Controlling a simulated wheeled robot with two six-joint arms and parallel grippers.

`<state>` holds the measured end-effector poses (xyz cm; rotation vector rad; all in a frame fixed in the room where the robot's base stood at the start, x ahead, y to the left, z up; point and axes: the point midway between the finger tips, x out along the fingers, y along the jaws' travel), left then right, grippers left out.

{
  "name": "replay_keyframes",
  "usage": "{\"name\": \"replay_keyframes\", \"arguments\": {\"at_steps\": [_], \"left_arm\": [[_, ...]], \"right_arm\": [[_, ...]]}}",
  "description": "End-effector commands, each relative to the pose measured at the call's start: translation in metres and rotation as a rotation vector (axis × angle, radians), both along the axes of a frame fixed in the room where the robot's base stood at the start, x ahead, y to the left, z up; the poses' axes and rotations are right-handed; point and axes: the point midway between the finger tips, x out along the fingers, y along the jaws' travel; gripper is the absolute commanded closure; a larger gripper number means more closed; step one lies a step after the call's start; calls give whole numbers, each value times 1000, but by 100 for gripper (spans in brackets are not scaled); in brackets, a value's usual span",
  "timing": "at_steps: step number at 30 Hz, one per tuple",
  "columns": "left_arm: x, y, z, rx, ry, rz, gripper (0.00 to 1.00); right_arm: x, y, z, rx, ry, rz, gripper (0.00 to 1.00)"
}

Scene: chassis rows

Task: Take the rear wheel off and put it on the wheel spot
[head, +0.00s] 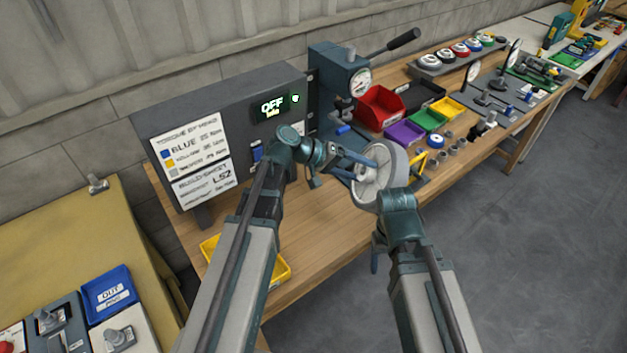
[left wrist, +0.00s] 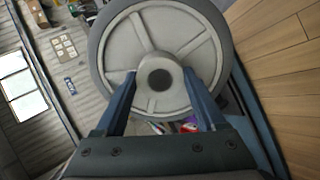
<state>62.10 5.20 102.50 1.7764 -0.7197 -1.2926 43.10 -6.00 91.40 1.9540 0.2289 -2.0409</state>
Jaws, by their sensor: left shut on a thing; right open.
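In the left wrist view the wheel (left wrist: 158,28) fills the top, and the fingers of my left gripper (left wrist: 158,82) lie on both sides of the hub. My right gripper (head: 375,256) is open, low near the bench's front edge, and partly hidden by its own wrist. I cannot make out the wheel spot.
A torque sign board (head: 190,120) with an OFF display and a lever press (head: 340,75) stand at the back. Red (head: 380,106), purple (head: 403,134) and green (head: 429,119) bins sit behind the wheel. A yellow tray (head: 281,271) lies near my left arm. Bare bench (head: 320,225) shows between my arms.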

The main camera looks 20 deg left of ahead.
Motion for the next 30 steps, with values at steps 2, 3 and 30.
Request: {"name": "replay_keyframes", "arguments": {"at_steps": [2,3,30], "left_arm": [[-3,3,-12,132,48,-64,100],[-7,7,-21,202,69,-93,100],[-47,113,-53,1043,217,-300,100]], "right_arm": [[0,0,13,0,0,0,35],[0,0,17,0,0,0,35],[0,0,59,0,0,0,35]]}}
